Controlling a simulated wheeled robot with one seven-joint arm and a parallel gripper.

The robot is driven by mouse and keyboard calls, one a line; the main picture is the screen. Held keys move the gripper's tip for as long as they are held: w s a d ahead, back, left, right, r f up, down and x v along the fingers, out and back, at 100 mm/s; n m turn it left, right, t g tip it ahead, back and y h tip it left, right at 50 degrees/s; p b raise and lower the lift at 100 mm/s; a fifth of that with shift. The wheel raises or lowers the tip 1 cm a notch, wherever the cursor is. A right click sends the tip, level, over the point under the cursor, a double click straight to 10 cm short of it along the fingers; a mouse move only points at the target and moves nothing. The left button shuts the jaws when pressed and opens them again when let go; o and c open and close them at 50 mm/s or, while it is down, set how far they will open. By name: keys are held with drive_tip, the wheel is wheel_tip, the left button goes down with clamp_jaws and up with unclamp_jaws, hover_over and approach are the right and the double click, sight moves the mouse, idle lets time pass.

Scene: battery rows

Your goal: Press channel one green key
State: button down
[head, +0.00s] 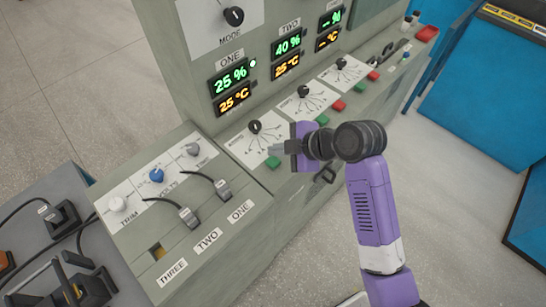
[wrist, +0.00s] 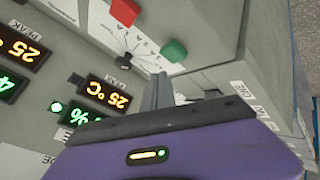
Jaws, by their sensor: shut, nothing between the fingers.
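The channel one green key (head: 273,162) sits on the sloped console below the ONE displays, at the near corner of the channel one dial panel (head: 237,145). It also shows in the wrist view (wrist: 174,51), where the red key (wrist: 125,12) is to its left. My gripper (head: 272,149) is shut and empty. Its fingertips are just above the green key in the head picture. In the wrist view the fingertips (wrist: 162,80) appear just short of the key, with a small gap in the picture. My gripper hides the channel one red key in the head view.
Channels two and three have their own green (head: 322,120) and red (head: 338,105) keys farther right. The ONE display (head: 230,81) reads 25%. A lower box (head: 180,205) with trim knobs and plugs stands at the left. A blue cabinet (head: 495,95) is at the right.

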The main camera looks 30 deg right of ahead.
sight(276, 162)
drive_tip(key=shift+r+p, duration=1.3)
drive_tip(key=shift+r, duration=0.55)
drive_tip(key=shift+f, duration=0.1)
drive_tip(key=shift+w+m, duration=0.1)
drive_tip(key=shift+m, duration=0.2)
drive_tip(key=w+d+r+m+t+h, duration=0.2)
drive_tip(key=w+d+r+m+t, duration=0.1)
drive_tip(key=w+r+m, duration=0.15)
drive_tip(key=s+d+r+m+t+h, duration=0.1)
drive_tip(key=s+d+m+t+h, duration=0.1)
drive_tip(key=s+m+t+h, duration=0.3)
drive_tip(key=s+a+m+y+b, duration=0.1)
drive_tip(key=s+a+m, duration=0.1)
drive_tip(key=s, duration=1.4)
drive_tip(key=s+a+m+g+y+b, duration=0.1)
drive_tip(key=s+a+m, duration=0.2)
drive_tip(key=s, duration=1.4)
drive_tip(key=shift+s+a+f+b, duration=0.25)
drive_tip(key=shift+a+f+b, duration=0.05)
drive_tip(key=shift+f, duration=0.15)
